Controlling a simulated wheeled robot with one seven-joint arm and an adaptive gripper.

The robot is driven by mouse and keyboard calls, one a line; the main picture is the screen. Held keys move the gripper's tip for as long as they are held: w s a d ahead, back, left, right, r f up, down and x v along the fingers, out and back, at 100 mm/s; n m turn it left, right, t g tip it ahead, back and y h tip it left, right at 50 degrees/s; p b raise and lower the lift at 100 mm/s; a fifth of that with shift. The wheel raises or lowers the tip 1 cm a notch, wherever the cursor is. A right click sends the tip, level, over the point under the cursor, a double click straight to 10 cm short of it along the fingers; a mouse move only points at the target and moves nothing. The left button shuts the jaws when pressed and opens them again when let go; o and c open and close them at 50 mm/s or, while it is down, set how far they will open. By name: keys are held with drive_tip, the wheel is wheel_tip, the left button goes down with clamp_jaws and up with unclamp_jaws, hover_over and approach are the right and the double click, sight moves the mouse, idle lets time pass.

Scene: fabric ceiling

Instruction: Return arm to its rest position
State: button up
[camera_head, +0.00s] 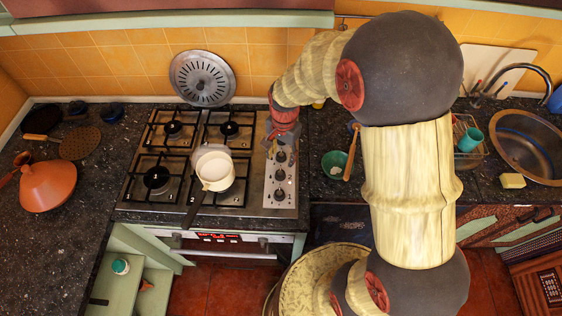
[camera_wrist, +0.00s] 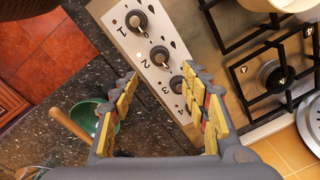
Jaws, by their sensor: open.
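My gripper (camera_wrist: 162,105) is open and empty in the wrist view. Its two yellow-padded fingers are spread above the stove's control panel (camera_wrist: 145,45), with numbered black knobs between and beyond them. In the head view my arm arches from the lower right up and over to the left. My gripper (camera_head: 281,135) hangs at the far end of the knob panel there, and its fingers are small and partly hidden by the wrist. I cannot tell whether a finger touches a knob.
A white saucepan (camera_head: 215,170) stands on the gas stove (camera_head: 160,209). A green bowl (camera_head: 334,160) with a wooden utensil (camera_head: 351,155) sits right of the stove. A metal strainer lid (camera_head: 202,78) leans on the wall. A sink (camera_head: 528,145) is at the right, an orange tagine (camera_head: 48,186) at the left.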

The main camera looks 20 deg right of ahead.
drive_tip(key=shift+r, duration=0.45)
idle(0.3)
drive_tip(key=s+r+n+t+b, duration=0.2)
drive_tip(key=s+r+n+b, duration=0.3)
drive_tip(key=s+r, duration=0.2)
drive_tip(key=s+r+n+t+b, duration=0.3)
drive_tip(key=s+r+n+b, duration=0.2)
drive_tip(key=s, duration=0.7)
wheel_tip(320, 180, up, 3)
drive_tip(key=shift+a+f+n, duration=0.15)
drive_tip(key=shift+n, duration=0.15)
idle(0.7)
